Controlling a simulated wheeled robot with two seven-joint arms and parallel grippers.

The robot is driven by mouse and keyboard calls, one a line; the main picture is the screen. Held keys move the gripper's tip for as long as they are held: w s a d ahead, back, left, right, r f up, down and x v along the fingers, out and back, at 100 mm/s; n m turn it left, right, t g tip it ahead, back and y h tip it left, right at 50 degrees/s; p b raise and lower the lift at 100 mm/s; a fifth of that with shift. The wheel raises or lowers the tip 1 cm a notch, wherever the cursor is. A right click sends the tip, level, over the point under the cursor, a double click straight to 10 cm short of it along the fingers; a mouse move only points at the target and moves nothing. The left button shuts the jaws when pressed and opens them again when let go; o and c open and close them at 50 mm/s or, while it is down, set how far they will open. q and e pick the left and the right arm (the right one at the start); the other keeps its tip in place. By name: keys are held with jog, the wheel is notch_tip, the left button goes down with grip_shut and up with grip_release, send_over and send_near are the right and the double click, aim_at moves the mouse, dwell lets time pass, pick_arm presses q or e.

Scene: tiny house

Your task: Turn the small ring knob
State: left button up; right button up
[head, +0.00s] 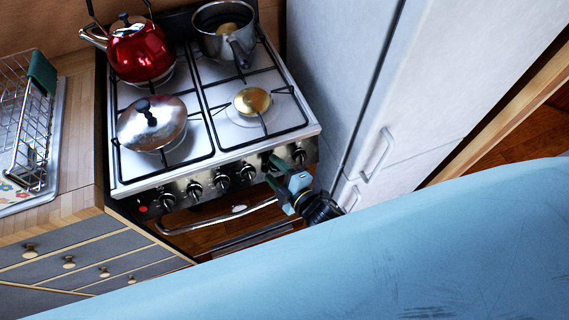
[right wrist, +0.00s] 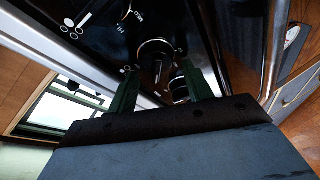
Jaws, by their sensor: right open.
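The stove's front panel (head: 208,188) carries a row of black knobs with silver rings. My right gripper (head: 273,171) is open at the right part of this row, its fingers pointing at the panel. In the right wrist view, a dark knob with a silver ring (right wrist: 157,50) lies ahead, between the open fingers of the gripper (right wrist: 159,70). I cannot tell whether they touch it. Another ringed knob (right wrist: 180,90) is partly hidden by the right finger. The rightmost knob (head: 299,155) shows beside the gripper in the head view. My left gripper is not in view.
A red kettle (head: 138,52), a saucepan (head: 222,32) and a lidded pan (head: 150,125) stand on the stove. The oven handle (head: 225,215) runs below the knobs. A white fridge (head: 400,110) stands close on the right; a wooden counter (head: 80,130) is left.

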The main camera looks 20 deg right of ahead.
jog(key=p+v, duration=0.1)
jog(key=v, duration=1.2)
jog(key=shift+s+d, duration=0.1)
